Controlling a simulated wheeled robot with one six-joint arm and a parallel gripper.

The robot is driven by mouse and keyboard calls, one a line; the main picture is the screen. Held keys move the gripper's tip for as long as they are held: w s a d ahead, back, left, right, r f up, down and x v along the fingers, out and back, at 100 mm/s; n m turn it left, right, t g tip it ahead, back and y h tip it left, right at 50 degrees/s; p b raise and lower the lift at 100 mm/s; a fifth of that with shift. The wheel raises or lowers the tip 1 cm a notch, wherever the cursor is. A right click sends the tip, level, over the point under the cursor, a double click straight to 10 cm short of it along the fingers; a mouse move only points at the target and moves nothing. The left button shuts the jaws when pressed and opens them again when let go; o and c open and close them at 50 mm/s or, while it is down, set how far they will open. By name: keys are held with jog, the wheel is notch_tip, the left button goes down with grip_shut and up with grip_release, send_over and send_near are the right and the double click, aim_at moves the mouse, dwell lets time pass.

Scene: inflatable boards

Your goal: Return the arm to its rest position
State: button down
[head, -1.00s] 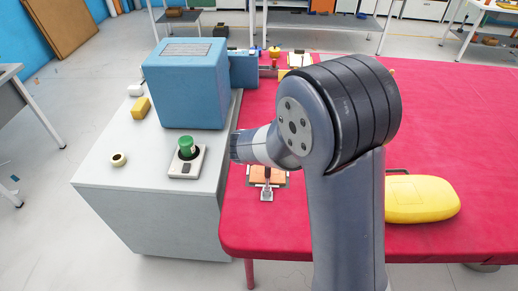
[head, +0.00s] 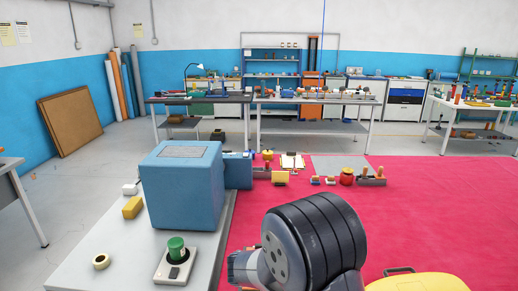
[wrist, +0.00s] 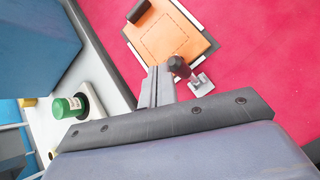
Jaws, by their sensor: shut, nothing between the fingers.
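My arm (head: 315,240) rises at the bottom centre of the head view, over the left part of the red table. My gripper (wrist: 160,86) shows in the wrist view, its fingers together with nothing between them. The fingers point toward an orange panel (wrist: 170,38) with a dashed outline on the red surface. A dark-knobbed metal piece (wrist: 182,68) stands close beside the fingertips in the picture; I cannot tell whether they touch. The gripper is hidden in the head view.
A blue box-shaped machine (head: 182,190) stands on the grey bench to the left. A green-capped item (head: 176,248) and a tape roll (head: 101,261) lie in front of it. A yellow case (head: 418,283) is at lower right. The red table (head: 440,215) is largely clear on the right.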

jog(key=shift+w+f, duration=0.1)
jog(key=shift+f, duration=0.4)
jog(key=shift+d, duration=0.1)
